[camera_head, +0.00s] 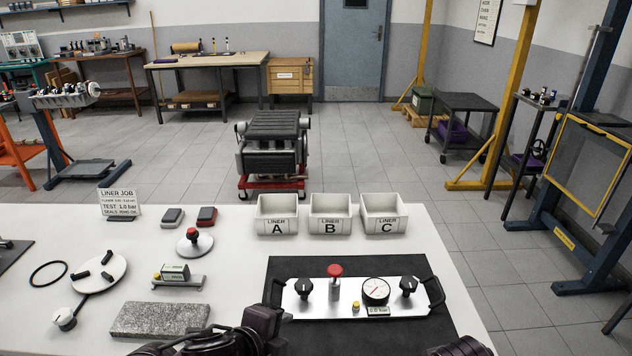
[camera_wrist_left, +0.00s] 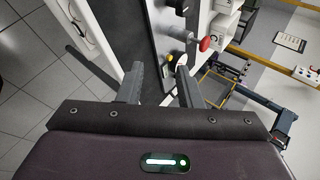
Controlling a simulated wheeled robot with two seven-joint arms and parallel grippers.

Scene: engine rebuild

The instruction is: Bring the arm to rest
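My left arm comes in at the bottom of the head view, and its gripper (camera_head: 279,302) is over the near left part of the black mat, beside the left end of the test panel (camera_head: 322,303). In the left wrist view the two fingers (camera_wrist_left: 160,76) stand apart with nothing between them; the mat and part of the panel show beyond. A dark part of my right arm (camera_head: 465,346) shows at the bottom edge; its fingers are out of sight.
White bins A (camera_head: 277,227), B (camera_head: 330,227) and C (camera_head: 386,226) stand behind the panel. A granite block (camera_head: 160,319), a small gauge (camera_head: 176,274) and a round plate (camera_head: 98,273) lie left of the gripper. The panel's red knob (camera_head: 335,271) stands up.

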